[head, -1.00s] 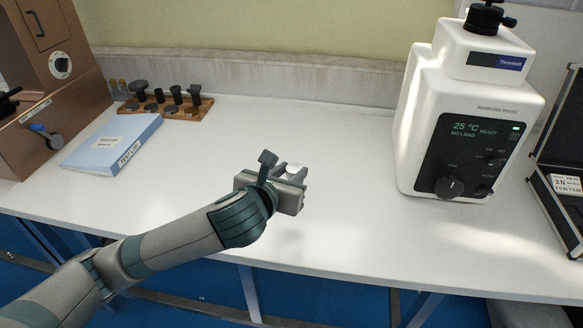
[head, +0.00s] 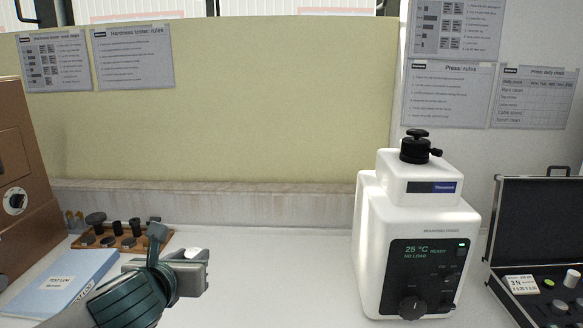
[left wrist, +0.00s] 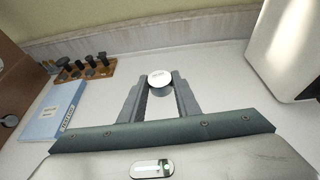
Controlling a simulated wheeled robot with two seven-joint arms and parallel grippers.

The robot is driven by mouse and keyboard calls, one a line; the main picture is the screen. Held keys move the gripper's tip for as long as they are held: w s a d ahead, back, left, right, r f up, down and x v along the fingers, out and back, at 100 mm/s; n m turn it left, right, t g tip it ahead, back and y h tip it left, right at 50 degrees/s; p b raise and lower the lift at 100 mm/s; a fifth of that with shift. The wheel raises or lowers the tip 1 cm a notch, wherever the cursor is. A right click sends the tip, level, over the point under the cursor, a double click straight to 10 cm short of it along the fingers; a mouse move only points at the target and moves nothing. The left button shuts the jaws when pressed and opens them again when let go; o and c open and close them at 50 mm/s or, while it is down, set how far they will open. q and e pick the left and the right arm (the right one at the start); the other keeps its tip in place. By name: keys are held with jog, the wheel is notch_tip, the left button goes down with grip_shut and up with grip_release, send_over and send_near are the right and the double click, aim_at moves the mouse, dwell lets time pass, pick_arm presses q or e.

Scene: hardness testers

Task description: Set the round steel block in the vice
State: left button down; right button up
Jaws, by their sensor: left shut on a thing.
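The round steel block (left wrist: 160,78) shows in the left wrist view as a short cylinder with a pale, bright top. My left gripper (left wrist: 160,92) is shut on it, with the block between the two fingertips. In the head view my left gripper (head: 193,268) is above the bench at the lower left of centre, and the pale top of the block (head: 192,254) shows between its fingers. I do not see a vice that I can make out in either view. My right gripper is not in view.
A wooden rack (head: 104,240) with several dark parts and a blue test log (head: 60,283) lie at left, beside a brown machine (head: 22,190). A white mounting press (head: 420,235) stands right of centre. An open black case (head: 535,225) is at far right.

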pick_arm(q)
jog(key=shift+a+r, duration=0.1)
jog(key=s+f, duration=0.4)
jog(key=f, duration=0.5)
jog(key=s+f, duration=0.4)
jog(key=f, duration=0.5)
jog(key=shift+s, duration=0.2)
jog(key=shift+f, duration=0.1)
